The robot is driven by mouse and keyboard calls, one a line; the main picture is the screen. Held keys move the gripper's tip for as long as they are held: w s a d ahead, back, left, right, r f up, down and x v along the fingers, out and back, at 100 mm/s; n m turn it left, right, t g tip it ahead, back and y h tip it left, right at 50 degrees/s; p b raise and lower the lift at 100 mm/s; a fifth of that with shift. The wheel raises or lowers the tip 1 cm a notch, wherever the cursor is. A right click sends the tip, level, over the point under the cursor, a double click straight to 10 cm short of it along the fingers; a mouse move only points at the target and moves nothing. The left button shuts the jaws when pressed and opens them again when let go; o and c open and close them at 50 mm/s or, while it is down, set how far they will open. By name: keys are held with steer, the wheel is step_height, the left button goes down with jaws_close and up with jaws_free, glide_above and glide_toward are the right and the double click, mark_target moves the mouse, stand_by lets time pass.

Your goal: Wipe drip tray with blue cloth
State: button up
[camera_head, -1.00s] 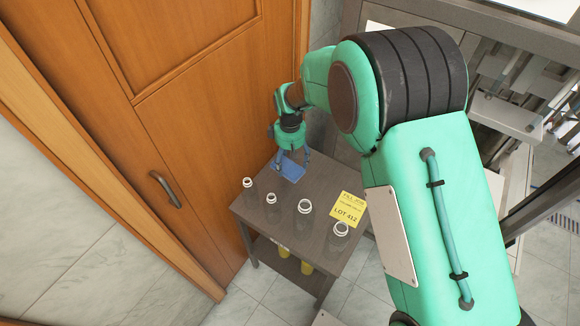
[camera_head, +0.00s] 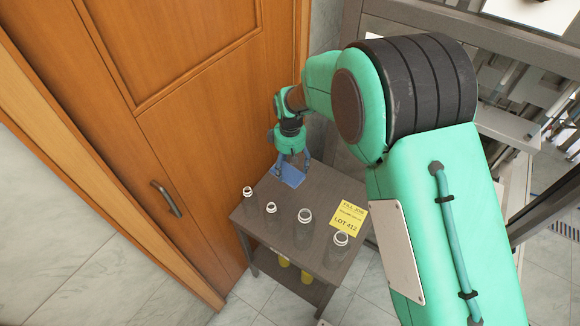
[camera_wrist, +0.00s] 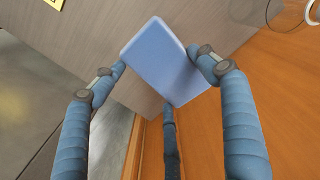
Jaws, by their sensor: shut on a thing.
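The blue cloth (camera_head: 291,174) is a flat folded rectangle at the far end of the small dark table (camera_head: 310,188). My gripper (camera_head: 291,167) points down and is shut on the cloth, close to the tabletop. I cannot tell whether the cloth touches the table. I cannot make out a drip tray in these views.
Several clear bottles with white necks, one of them at the front right (camera_head: 340,245), stand on the table. A yellow label (camera_head: 349,216) reading LOT 412 lies at its right edge. A wooden door (camera_head: 190,120) is close on the left.

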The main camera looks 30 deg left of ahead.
steer(key=w+d+f+m+p, duration=0.1)
steer(key=w+d, duration=0.3)
steer(key=d, duration=0.6)
steer(key=w+d+f+m+p, duration=0.1)
steer(key=w+d, duration=0.3)
steer(key=d, duration=0.6)
steer(key=w+d+f+m+p, duration=0.2)
steer(key=w+d+f, duration=0.1)
steer(key=d, duration=0.7)
steer(key=shift+w+d, duration=0.3)
steer(key=shift+w, duration=0.3)
steer(key=s+d+f+m+p, duration=0.2)
steer(key=s+d, duration=0.1)
steer(key=d, duration=1.3)
steer(key=s+d+f+m+p, duration=0.2)
steer(key=s+d+m, duration=0.1)
steer(key=d, duration=1.3)
steer(key=shift+s+d, duration=0.2)
steer(key=shift+d, duration=0.15)
steer(key=shift+f, duration=0.15)
